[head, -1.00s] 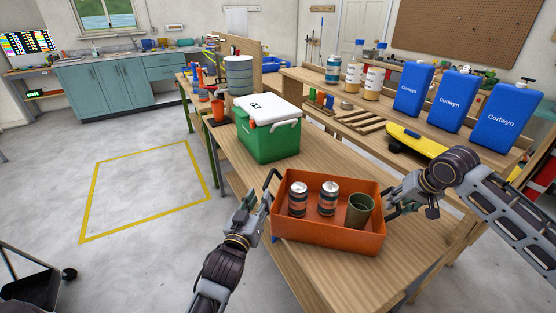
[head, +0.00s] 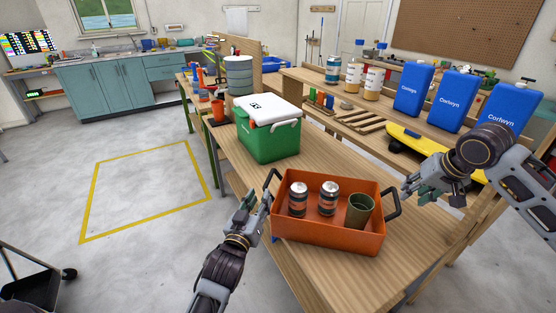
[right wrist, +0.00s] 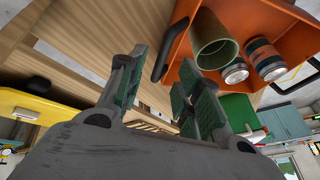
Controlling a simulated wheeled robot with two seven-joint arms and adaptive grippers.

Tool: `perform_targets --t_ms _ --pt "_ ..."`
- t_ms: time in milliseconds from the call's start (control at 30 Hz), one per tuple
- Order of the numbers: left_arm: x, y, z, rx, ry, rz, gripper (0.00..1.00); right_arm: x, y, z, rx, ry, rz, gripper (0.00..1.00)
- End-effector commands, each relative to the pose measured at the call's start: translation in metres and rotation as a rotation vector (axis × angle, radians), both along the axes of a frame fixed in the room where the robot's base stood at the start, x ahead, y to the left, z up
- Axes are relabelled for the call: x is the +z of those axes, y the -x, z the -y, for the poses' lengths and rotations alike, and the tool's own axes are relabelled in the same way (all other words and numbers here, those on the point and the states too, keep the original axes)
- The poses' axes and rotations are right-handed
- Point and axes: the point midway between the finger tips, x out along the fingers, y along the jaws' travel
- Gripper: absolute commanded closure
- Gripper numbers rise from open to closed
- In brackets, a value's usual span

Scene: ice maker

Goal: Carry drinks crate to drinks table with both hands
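The orange drinks crate (head: 325,236) sits on a wooden table (head: 405,265), holding two cans (head: 298,197) and a green cup (head: 359,211). It has dark handles at both ends. My left gripper (head: 260,203) is at the crate's left handle (head: 270,184); whether its fingers are closed on it is unclear. My right gripper (head: 415,188) is open and empty, just right of the crate's right handle (head: 396,206) and apart from it. In the right wrist view, its spread fingers (right wrist: 160,95) show with the handle (right wrist: 170,50) beyond them.
A green cooler with white lid (head: 270,130) stands behind the crate on the same table. Blue jugs (head: 455,100) and bottles stand on a bench behind. A yellow item (head: 410,140) lies below the jugs. A yellow floor outline (head: 145,190) encloses clear floor at left.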

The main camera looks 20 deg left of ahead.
Motion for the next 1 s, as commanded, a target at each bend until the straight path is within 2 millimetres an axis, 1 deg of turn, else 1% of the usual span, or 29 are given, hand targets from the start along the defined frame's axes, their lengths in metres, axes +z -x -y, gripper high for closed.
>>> perform_targets --t_ms 33,133,333,500,1000 --pt "0.0 0.0 0.0 0.0 0.0 0.0 0.68 0.007 0.003 0.002 0.0 0.0 0.001 0.65" --pt "0.0 0.0 0.0 0.0 0.0 0.0 0.68 0.018 0.007 0.004 0.0 0.001 0.002 0.65" --pt "0.0 0.0 0.0 0.0 0.0 0.0 0.68 0.032 0.013 0.007 0.0 0.001 0.0 0.65" --pt "0.0 0.0 0.0 0.0 0.0 0.0 0.68 0.035 0.015 0.008 0.0 0.001 0.0 0.65" --pt "0.0 0.0 0.0 0.0 0.0 0.0 0.68 0.034 0.014 0.008 0.0 0.001 0.0 0.65"
